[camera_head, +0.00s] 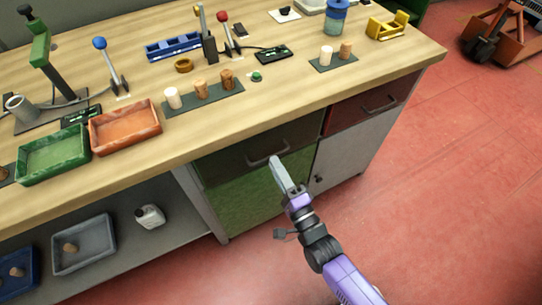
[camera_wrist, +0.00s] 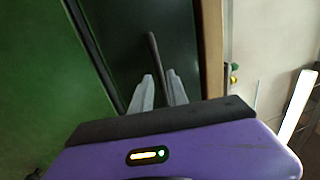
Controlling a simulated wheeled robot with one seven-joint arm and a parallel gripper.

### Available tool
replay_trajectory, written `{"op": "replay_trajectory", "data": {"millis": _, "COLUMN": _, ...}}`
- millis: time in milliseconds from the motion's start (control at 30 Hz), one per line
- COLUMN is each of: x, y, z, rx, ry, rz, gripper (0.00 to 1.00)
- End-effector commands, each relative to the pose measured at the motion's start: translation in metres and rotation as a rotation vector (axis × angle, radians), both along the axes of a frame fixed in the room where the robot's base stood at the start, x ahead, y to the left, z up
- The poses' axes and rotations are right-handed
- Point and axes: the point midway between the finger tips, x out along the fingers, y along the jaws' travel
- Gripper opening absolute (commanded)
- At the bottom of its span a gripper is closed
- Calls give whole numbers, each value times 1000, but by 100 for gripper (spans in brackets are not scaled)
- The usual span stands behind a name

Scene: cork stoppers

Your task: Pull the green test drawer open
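The green test drawer (camera_head: 235,162) is the dark green front under the worktop, above a green cabinet door; it looks shut. Its grey bar handle (camera_head: 258,162) is on the front. My gripper (camera_head: 277,160) is at the handle's right end, in front of the drawer. In the wrist view the drawer front (camera_wrist: 115,35) fills the upper middle. There the handle (camera_wrist: 154,52) runs into the gap between the two grey fingertips of my gripper (camera_wrist: 159,77). The fingers stand apart and do not look closed on it. Whether either finger touches the handle, I cannot tell.
A red drawer (camera_head: 365,105) with its own handle is to the right, over a grey cabinet door (camera_head: 345,150). The wooden worktop (camera_head: 300,110) above holds trays, corks and levers. An open lower shelf (camera_head: 120,250) is at the left.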

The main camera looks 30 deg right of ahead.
Motion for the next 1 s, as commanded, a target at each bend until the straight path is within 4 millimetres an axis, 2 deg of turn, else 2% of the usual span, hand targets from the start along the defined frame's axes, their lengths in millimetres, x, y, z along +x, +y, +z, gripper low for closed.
{"op": "replay_trajectory", "data": {"millis": 100, "x": 18, "y": 0, "z": 5, "rx": -1, "ry": -3, "rz": -1, "gripper": 20}}
{"op": "replay_trajectory", "data": {"millis": 233, "x": 29, "y": 0, "z": 6, "rx": -1, "ry": 0, "rz": 0, "gripper": 20}}
{"op": "replay_trajectory", "data": {"millis": 600, "x": 35, "y": 0, "z": 6, "rx": -1, "ry": 0, "rz": 0, "gripper": 20}}
{"op": "replay_trajectory", "data": {"millis": 700, "x": 34, "y": 0, "z": 6, "rx": -2, "ry": 1, "rz": 0, "gripper": 0}}
{"op": "replay_trajectory", "data": {"millis": 1000, "x": 34, "y": 0, "z": 6, "rx": -2, "ry": 1, "rz": 0, "gripper": 0}}
